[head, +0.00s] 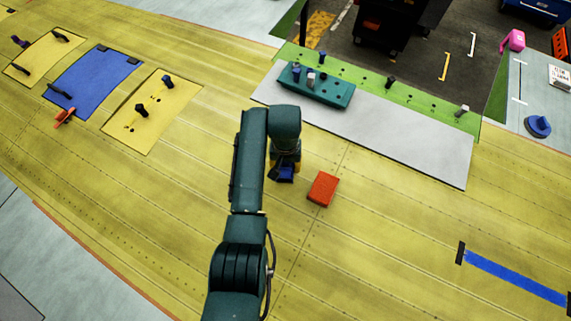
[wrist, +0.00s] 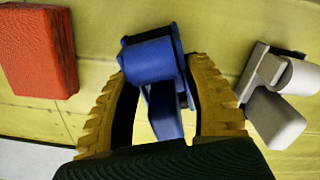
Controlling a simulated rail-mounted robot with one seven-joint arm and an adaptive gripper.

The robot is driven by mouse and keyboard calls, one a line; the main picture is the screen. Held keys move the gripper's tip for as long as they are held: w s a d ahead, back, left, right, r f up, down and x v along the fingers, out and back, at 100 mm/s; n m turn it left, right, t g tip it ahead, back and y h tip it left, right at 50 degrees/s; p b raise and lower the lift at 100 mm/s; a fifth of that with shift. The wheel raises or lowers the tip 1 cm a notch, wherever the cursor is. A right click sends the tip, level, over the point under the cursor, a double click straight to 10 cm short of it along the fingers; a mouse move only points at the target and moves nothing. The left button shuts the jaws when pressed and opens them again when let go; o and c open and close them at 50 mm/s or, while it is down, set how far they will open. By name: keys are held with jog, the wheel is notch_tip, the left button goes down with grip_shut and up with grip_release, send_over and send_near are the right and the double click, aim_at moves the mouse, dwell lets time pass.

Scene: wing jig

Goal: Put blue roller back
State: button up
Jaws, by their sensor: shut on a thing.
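The blue roller (head: 286,174) is at my gripper (head: 285,163), low over the yellow wing skin in the head view. In the wrist view, the blue roller (wrist: 149,60) lies between the two yellow ribbed fingers of my gripper (wrist: 163,76), which is shut on it. Its blue body extends down between the fingers, and its lower end is hidden by the gripper's dark base. I cannot tell whether the roller touches the surface.
A red-orange block (head: 323,188) lies right of my gripper. A light grey tool (wrist: 275,95) lies near the right finger in the wrist view. A teal holder (head: 316,87) with holes and pegs stands on the board behind.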

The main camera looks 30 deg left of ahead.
jog(key=shift+f, duration=0.1)
jog(key=o, duration=1.1)
jog(key=shift+o, duration=0.2)
jog(key=r, duration=1.2)
jog(key=shift+w+a+r+b, duration=0.1)
jog(key=shift+w+r+b, duration=0.1)
jog(key=shift+b, duration=0.15)
jog(key=shift+f, duration=0.1)
